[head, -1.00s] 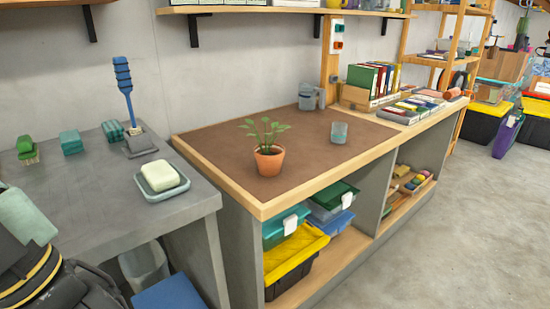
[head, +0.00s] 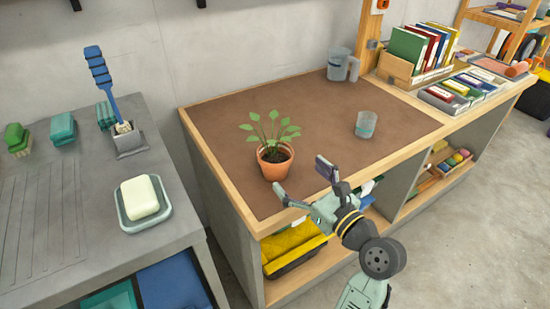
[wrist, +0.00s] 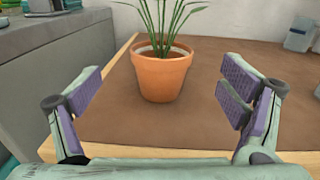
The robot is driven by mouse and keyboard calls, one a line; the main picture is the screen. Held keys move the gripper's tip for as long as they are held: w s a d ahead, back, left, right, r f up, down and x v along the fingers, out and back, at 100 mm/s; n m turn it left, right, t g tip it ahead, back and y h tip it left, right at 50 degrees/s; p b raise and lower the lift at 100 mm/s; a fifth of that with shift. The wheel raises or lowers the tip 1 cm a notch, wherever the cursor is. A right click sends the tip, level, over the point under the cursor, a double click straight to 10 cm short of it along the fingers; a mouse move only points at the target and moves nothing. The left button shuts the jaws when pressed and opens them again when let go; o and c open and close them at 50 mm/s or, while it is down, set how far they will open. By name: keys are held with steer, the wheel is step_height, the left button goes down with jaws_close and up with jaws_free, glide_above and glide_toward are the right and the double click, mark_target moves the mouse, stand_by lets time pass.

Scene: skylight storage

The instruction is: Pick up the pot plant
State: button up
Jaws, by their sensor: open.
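The pot plant (head: 274,160) is a small terracotta pot with thin green leafy stems. It stands upright near the front left corner of the brown-topped wooden bench (head: 225,115). My gripper (head: 302,178) is open and empty at the bench's front edge, just short of the pot and to its right in the head view. In the wrist view the pot (wrist: 161,76) is centred between and beyond the two spread purple-padded fingers of my gripper (wrist: 165,98), with no contact visible. The upper leaves are cut off by the top of the wrist view.
A book holder (head: 398,70) is at the back right. A grey table (head: 50,200) with a soap dish (head: 144,203) is on the left. The brown top around the pot is clear.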

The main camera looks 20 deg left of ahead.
mark_target(266, 145)
steer(key=x, duration=0.4)
steer(key=shift+w+a+f+p, duration=0.15)
steer(key=shift+a+p, duration=0.1)
steer(key=shift+p, duration=0.15)
steer(key=shift+f+p+x, duration=0.15)
steer(key=shift+p+x, duration=0.25)
steer(key=shift+x, duration=1.1)
steer(key=shift+f+p+x, duration=0.2)
steer(key=shift+p+x, duration=0.15)
steer(key=shift+x, duration=1.15)
steer(key=shift+w+d, duration=0.15)
steer(key=shift+c, duration=0.4)
steer(key=c, duration=1.3)
